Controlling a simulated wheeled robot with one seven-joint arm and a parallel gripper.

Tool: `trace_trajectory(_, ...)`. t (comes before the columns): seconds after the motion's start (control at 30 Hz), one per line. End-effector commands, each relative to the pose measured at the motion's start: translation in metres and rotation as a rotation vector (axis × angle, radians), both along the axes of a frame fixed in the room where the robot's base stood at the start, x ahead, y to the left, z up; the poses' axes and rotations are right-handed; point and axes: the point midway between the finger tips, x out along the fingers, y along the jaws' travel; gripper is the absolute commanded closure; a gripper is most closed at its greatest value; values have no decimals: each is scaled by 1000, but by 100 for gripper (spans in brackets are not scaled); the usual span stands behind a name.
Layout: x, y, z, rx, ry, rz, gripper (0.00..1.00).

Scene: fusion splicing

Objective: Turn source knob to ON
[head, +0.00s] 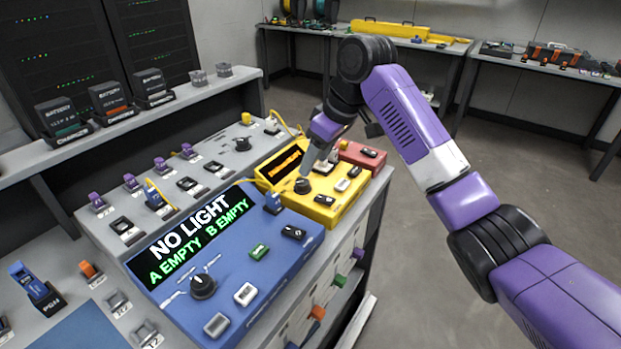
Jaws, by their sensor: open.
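A yellow box (349,190) with a dark display stands on the bench in the middle of the head view. A dark round knob (302,187) is on its top, near the front left; I take it for the source knob. My gripper (310,174) points down right at this knob, its jaws open. Whether the fingers touch the knob or stand around it cannot be told at this size. The knob's labels and pointer are too small or hidden to read.
A blue device (300,245) with its own black knob (203,286) reads "NO LIGHT, A EMPTY, B EMPTY". A red box (373,157) sits close behind the yellow one. A grey panel (215,170) with switches and another knob (243,144) lies left. Open floor is at right.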

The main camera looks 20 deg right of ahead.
Motion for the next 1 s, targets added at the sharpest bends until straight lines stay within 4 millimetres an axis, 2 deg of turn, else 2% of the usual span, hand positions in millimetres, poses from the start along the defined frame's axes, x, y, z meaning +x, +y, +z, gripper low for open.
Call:
trace_trajectory(0.4, 18, 14, -56, 0, -1, 0, 46)
trace_trajectory(0.6, 22, 16, -66, 0, -3, -1, 46)
trace_trajectory(0.83, 23, 17, -67, 0, -4, -1, 46)
trace_trajectory(0.87, 23, 17, -67, 0, -4, -1, 48)
trace_trajectory(1.0, 23, 17, -67, 0, -4, -1, 76)
